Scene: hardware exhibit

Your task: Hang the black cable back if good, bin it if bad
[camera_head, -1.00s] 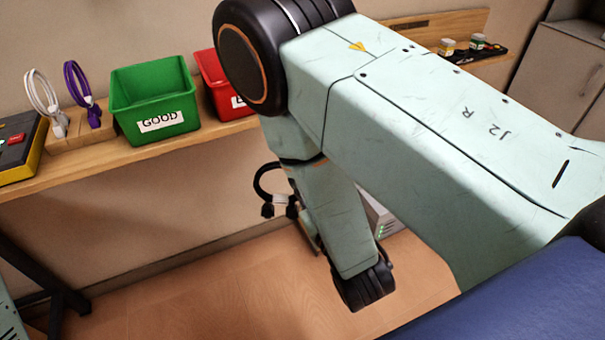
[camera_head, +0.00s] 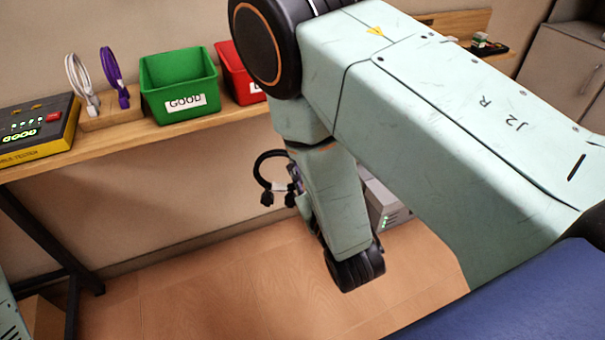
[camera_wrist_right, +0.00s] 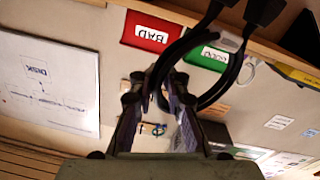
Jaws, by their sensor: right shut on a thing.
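The black cable (camera_head: 262,176) hangs as a loop with dark plugs in front of the shelf, below its level. My right gripper (camera_wrist_right: 160,98) is shut on it; in the wrist view the cable (camera_wrist_right: 184,44) curves out past the fingertips. In the head view my own arm hides most of this gripper. The yellow and black cable tester (camera_head: 38,130) at the far left shows a lit green "GOOD". A green bin (camera_head: 180,87) labelled GOOD and a red bin (camera_head: 240,83) labelled BAD stand on the shelf; my arm partly hides the red one. My left gripper is out of view.
A wooden holder (camera_head: 112,116) with a white cable (camera_head: 80,82) and a purple cable (camera_head: 115,76) stands between tester and green bin. The wooden shelf (camera_head: 130,140) runs along the wall. A grey box (camera_head: 385,205) stands behind my right arm. Floor below is open.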

